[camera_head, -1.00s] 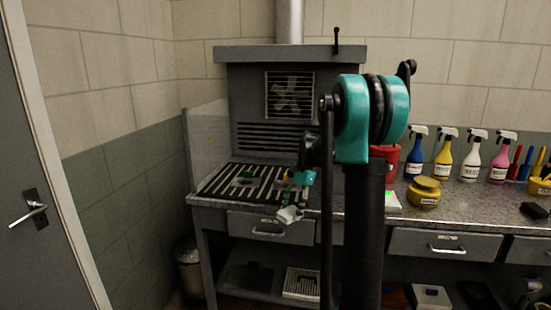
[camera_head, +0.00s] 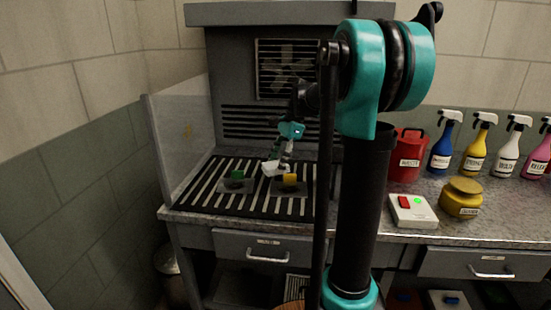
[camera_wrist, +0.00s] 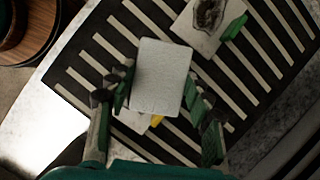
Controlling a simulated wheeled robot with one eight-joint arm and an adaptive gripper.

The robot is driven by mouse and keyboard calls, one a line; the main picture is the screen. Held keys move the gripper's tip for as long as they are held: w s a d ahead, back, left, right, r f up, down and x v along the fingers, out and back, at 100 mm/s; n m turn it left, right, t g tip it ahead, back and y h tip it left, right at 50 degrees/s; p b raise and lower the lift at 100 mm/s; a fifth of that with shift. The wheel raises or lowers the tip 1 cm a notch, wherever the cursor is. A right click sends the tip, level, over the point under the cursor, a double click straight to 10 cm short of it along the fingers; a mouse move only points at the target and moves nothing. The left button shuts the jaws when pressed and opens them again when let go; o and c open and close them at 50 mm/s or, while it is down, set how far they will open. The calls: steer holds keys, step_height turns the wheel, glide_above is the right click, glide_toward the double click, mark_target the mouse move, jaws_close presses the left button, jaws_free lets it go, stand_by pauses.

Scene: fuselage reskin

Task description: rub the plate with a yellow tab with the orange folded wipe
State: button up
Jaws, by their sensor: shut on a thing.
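My gripper (camera_wrist: 162,95) is shut on a folded wipe (camera_wrist: 163,76), which looks pale grey-white, not orange. The wipe also shows in the head view (camera_head: 275,168), at the gripper's tips over the slatted grille. The plate with a yellow tab (camera_head: 290,188) lies on the grille, just in front of the wipe in the head view. In the wrist view the wipe hides most of this plate; part of its yellow tab (camera_wrist: 156,120) shows below. I cannot tell whether wipe and plate touch. A plate with a green tab (camera_head: 237,184) and a dark stain lies to the left.
The slatted grille (camera_head: 215,203) sits under a grey extraction hood, with a clear side panel (camera_head: 182,130) at left. To the right are a switch box (camera_head: 413,212), a yellow jar (camera_head: 461,199), a red can (camera_head: 406,158) and several spray bottles. My arm hides the grille's right side.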

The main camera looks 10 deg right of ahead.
steer(key=shift+f, duration=2.75)
steer(key=c, duration=0.5)
steer(key=shift+c, duration=0.2)
